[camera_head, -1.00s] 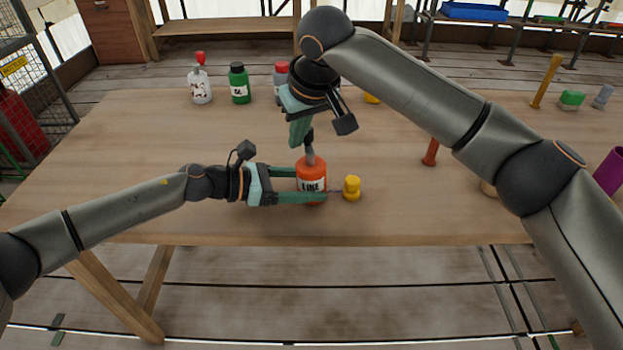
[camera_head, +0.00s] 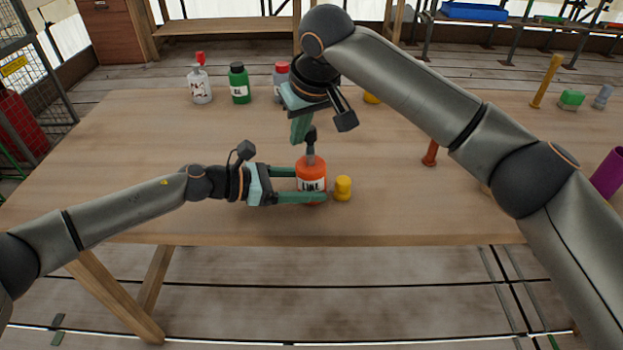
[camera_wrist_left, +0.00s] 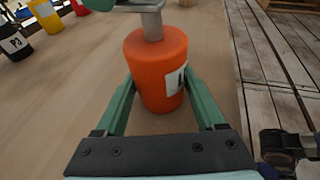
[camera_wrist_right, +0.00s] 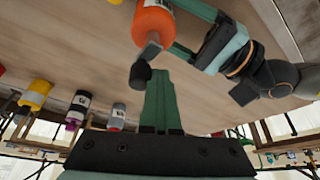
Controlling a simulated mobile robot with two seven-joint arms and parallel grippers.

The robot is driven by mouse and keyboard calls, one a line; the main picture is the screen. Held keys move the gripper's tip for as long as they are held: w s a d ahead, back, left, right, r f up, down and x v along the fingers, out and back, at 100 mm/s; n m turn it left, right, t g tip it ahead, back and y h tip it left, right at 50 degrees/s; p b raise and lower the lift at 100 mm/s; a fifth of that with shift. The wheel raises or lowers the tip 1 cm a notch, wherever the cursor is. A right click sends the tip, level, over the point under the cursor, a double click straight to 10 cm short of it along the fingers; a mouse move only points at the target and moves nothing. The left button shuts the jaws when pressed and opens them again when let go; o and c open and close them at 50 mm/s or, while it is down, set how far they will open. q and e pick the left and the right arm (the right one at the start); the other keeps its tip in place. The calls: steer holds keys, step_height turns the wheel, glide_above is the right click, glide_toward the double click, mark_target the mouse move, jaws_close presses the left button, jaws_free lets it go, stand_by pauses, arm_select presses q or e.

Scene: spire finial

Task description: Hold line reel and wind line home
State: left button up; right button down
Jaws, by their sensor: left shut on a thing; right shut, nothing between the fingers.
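The orange line reel (camera_head: 311,172) with a white label stands upright near the table's front edge. My left gripper (camera_head: 312,184) is shut around its sides, and the left wrist view shows a finger on each side of the reel (camera_wrist_left: 158,60). A grey crank arm with a dark knob (camera_head: 310,134) sits on top. My right gripper (camera_head: 300,136) is shut and empty, its fingers beside the knob; the right wrist view shows the knob (camera_wrist_right: 140,73) next to the shut fingers (camera_wrist_right: 158,98). A yellow stopper-like piece (camera_head: 342,188) stands just right of the reel. Any line between them is too fine to see.
Bottles stand at the back left: a white one with a red top (camera_head: 199,84), a green one (camera_head: 239,83) and a grey-and-red one (camera_head: 281,78). A red-orange peg (camera_head: 430,153) stands right. The table's left and front right are clear.

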steer(key=shift+w+d, duration=0.2)
steer(key=shift+w, duration=0.05)
steer(key=shift+w+d, duration=0.1)
steer(key=shift+w, duration=0.05)
stand_by(0.4)
steer(key=shift+s+a, duration=0.3)
steer(key=shift+a, duration=0.15)
step_height(320, 180, up, 7)
stand_by(0.5)
stand_by(0.4)
arm_select(q)
steer(key=o, duration=1)
steer(key=shift+c, duration=0.2)
